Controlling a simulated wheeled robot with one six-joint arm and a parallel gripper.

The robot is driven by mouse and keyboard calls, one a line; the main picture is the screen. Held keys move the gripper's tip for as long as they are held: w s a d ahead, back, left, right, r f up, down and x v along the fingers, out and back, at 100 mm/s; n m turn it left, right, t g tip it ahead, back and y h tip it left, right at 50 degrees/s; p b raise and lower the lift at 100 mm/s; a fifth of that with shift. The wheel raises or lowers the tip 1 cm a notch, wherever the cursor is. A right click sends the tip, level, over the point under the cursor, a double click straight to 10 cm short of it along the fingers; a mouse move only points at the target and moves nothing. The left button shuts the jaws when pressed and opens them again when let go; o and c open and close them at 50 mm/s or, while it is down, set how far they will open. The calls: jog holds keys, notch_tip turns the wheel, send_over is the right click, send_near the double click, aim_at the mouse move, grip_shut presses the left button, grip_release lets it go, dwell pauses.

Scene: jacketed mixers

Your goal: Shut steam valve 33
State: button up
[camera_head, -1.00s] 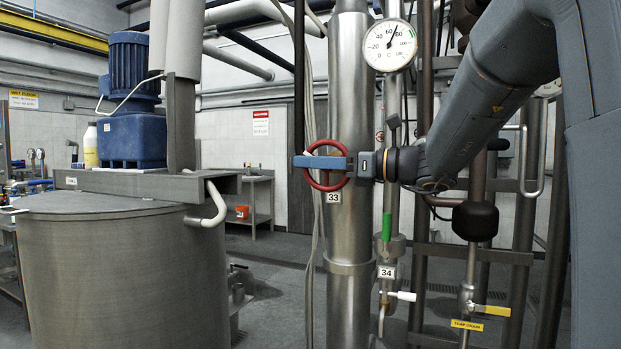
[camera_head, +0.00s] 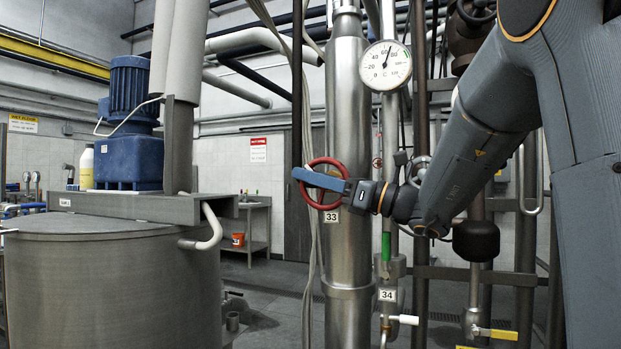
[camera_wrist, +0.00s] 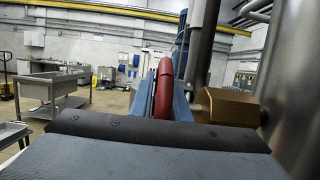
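The red handwheel (camera_head: 326,161) sits above a white label "33" (camera_head: 331,216) on the wide steel pipe (camera_head: 347,120). My gripper (camera_head: 301,175) reaches in from the right, its blue fingers lying across the wheel and tilted up to the left. In the wrist view the red rim (camera_wrist: 164,88) stands between the two blue fingers (camera_wrist: 165,105), which look closed against it. A bronze-coloured valve body (camera_wrist: 228,106) is to the right of the wheel there. Part of the wheel is hidden behind the fingers.
A dial thermometer (camera_head: 385,66) hangs above right of the wheel. A thinner pipe labelled "34" (camera_head: 387,295) has a white-handled valve (camera_head: 404,319). A yellow lever (camera_head: 497,334) is lower right. A large grey vessel (camera_head: 110,285) stands left. Thin cables hang just left of the pipe.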

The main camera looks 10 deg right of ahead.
jog(key=o, duration=0.4)
jog(key=shift+o, duration=0.2)
jog(key=v, duration=0.8)
jog(key=shift+b, duration=0.4)
